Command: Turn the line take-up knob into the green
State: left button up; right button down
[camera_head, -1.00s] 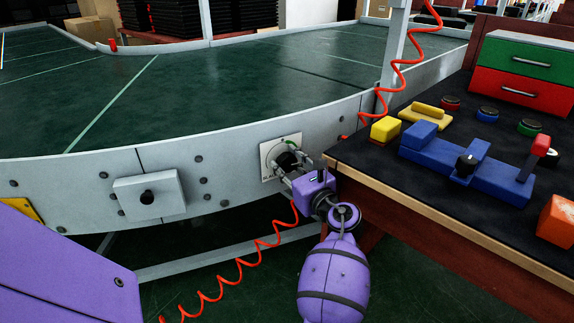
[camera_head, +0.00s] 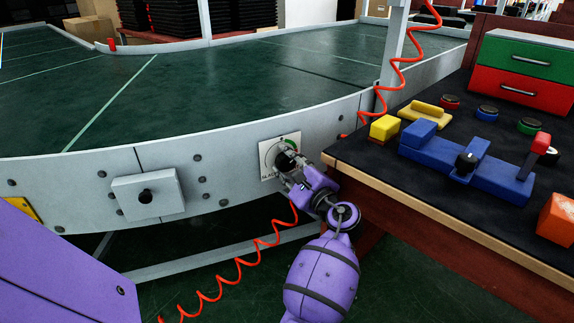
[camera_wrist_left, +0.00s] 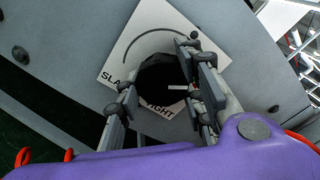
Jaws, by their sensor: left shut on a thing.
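The take-up knob (camera_head: 285,160) is black and sits on a square white plate (camera_head: 267,147) on the conveyor's side wall. A small green mark shows on the plate above the knob in the head view. My left gripper (camera_head: 281,169) is shut on the knob, its fingers on either side. In the left wrist view the knob (camera_wrist_left: 158,76) lies between the fingers (camera_wrist_left: 160,92), with a pale mark on its face. The plate there (camera_wrist_left: 148,27) carries a grey arc and partly hidden lettering, "SLA..." and "...IGHT". My right gripper is not in view.
A workbench (camera_head: 440,235) with a dark top and wooden edge stands close to the right of my left gripper. It bears a blue fixture (camera_head: 490,178), a yellow block (camera_head: 384,128) and coloured buttons. A red coiled hose (camera_head: 240,267) hangs below the conveyor.

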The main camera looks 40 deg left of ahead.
pick_arm(q)
jog(key=shift+s+f+n, duration=0.15)
jog(key=shift+f+n, duration=0.25)
jog(key=shift+n, duration=0.7)
jog(key=o, duration=1.1)
jog(key=shift+r, duration=0.15)
jog(key=v, duration=1.2)
